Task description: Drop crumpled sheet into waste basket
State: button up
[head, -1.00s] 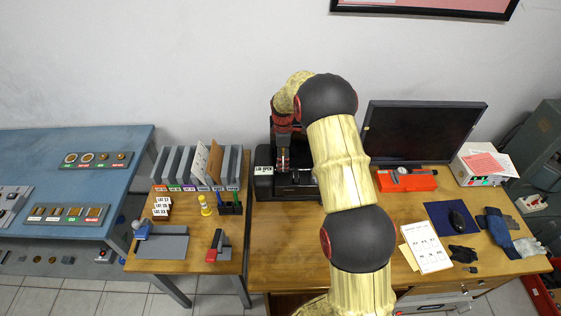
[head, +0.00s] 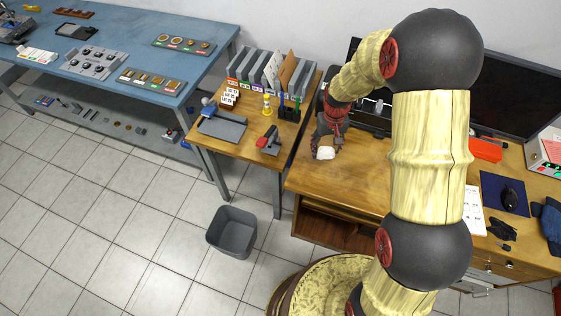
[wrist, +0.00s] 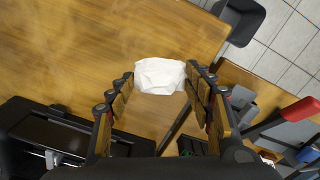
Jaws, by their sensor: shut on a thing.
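The crumpled sheet (head: 326,153) is a small white wad. My gripper (head: 325,146) is shut on it and holds it over the left part of the wooden desk. In the wrist view the sheet (wrist: 160,76) sits between the two fingertips of my gripper (wrist: 160,80). The waste basket (head: 232,232) is a grey open bin standing on the tiled floor, in front of the gap between the small table and the desk. I see nothing in it. Part of a dark grey bin, likely the basket, shows at the top right of the wrist view (wrist: 241,20).
The desk (head: 305,178) has a monitor and a dark device behind my gripper. A blue bench (head: 120,42) stands at far left. The floor around the basket is clear.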

aim_at(240, 237)
jog(key=u, duration=1.4)
jog(key=i+l+u, duration=0.1)
jog(key=l+u, duration=0.2)
jog(key=l, duration=0.25)
